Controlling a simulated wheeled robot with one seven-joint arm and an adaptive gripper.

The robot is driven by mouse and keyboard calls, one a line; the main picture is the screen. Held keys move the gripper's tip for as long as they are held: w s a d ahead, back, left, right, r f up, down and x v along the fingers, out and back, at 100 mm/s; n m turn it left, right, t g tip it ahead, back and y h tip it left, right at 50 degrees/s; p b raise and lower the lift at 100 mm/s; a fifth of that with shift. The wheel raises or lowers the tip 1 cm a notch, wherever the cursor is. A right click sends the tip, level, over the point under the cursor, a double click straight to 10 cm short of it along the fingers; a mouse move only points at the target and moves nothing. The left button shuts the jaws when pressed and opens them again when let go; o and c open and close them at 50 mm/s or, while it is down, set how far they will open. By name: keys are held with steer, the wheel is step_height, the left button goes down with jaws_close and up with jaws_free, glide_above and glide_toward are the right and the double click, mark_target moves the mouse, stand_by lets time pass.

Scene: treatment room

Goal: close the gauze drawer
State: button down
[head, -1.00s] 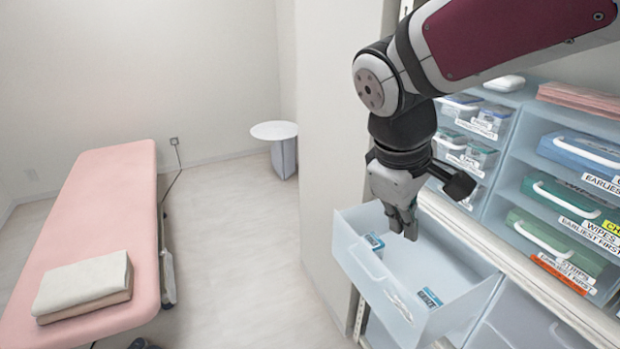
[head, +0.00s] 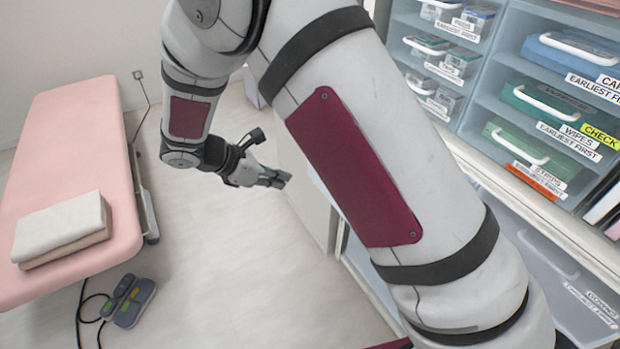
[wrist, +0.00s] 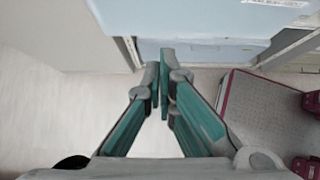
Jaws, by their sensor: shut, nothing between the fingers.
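My gripper (head: 278,178) is out over the floor to the left of the drawer unit in the head view, its fingers pointing right towards the unit. In the wrist view its green-sided fingers (wrist: 160,60) are shut and empty. A pale blue drawer (wrist: 200,18) with a white label at its edge fills the top of the wrist view, just beyond the fingertips. I take it for the gauze drawer, but its label is not readable. Whether the fingers touch it cannot be told. In the head view my arm hides nearly all of that drawer.
Shelves at right hold lidded boxes, including a green wipes box (head: 560,108). A pink treatment bed (head: 80,150) with folded towels (head: 62,228) stands at left. A foot control (head: 130,300) lies on the floor beside it. The floor between bed and unit is clear.

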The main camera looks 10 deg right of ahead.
steer(key=d+r+p+x, duration=0.1)
steer(key=r+p+x, duration=0.1)
steer(key=x, duration=1)
steer(key=shift+w+d+f, duration=0.25)
steer(key=shift+w+d, duration=0.1)
steer(key=shift+d, duration=0.3)
steer(key=w+d+b, duration=0.1)
steer(key=w+d, duration=0.1)
steer(key=d, duration=0.5)
steer(key=w+d+b, duration=0.1)
steer(key=w+d, duration=0.1)
steer(key=d, duration=0.5)
steer(key=w+d+b, duration=0.2)
steer(key=w+d, duration=0.1)
steer(key=d, duration=0.4)
steer(key=shift+w+d, duration=0.1)
steer(key=shift+d, duration=0.3)
steer(key=shift+w+d, duration=0.2)
steer(key=shift+d, duration=0.55)
steer(key=shift+d+r, duration=0.1)
steer(key=shift+d, duration=0.05)
